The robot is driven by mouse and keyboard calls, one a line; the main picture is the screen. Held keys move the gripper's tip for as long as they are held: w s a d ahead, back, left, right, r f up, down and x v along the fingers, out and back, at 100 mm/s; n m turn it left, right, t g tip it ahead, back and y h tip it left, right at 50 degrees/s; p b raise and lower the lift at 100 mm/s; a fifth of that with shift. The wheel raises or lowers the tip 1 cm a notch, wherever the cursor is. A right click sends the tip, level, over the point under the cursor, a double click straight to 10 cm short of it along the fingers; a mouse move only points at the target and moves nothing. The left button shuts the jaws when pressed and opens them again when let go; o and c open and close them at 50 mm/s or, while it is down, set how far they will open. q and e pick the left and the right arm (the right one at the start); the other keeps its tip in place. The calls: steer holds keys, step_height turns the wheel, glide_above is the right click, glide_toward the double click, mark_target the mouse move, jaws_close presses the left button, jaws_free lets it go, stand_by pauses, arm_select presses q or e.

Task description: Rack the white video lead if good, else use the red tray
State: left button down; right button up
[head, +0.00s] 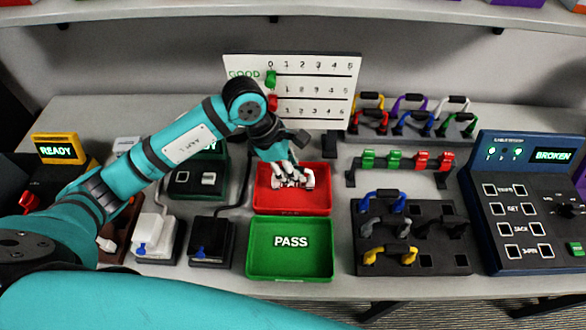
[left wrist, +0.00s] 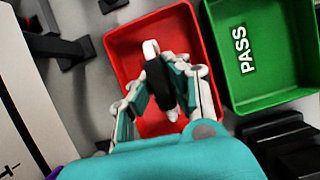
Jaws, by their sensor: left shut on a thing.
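My left gripper (head: 292,182) is over the red tray (head: 275,206), reaching down into it. It is shut on a small lead (left wrist: 160,80) with white ends and a dark middle, seen between its fingers in the left wrist view. This looks like the white video lead; the fingers hide part of it, and I cannot tell whether it touches the tray floor. The tester (head: 520,200) at the right has a lit display reading BROKEN (head: 555,155). My right gripper is not in view.
A green PASS tray (head: 290,268) stands in front of the red tray, empty. A black block with blue, grey and yellow leads (head: 415,262) stands right of it. Behind are a clip bar (head: 405,163), a rack of coloured leads (head: 410,135) and a GOOD score board (head: 320,75).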

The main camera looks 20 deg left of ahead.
arm_select(q)
steer(key=shift+f+b, duration=0.2)
steer(key=shift+b, duration=0.25)
stand_by(0.6)
steer(key=c, duration=0.7)
jaws_free()
steer(key=shift+r, duration=0.1)
steer(key=shift+r+p, duration=2.15)
steer(key=shift+r, duration=1.85)
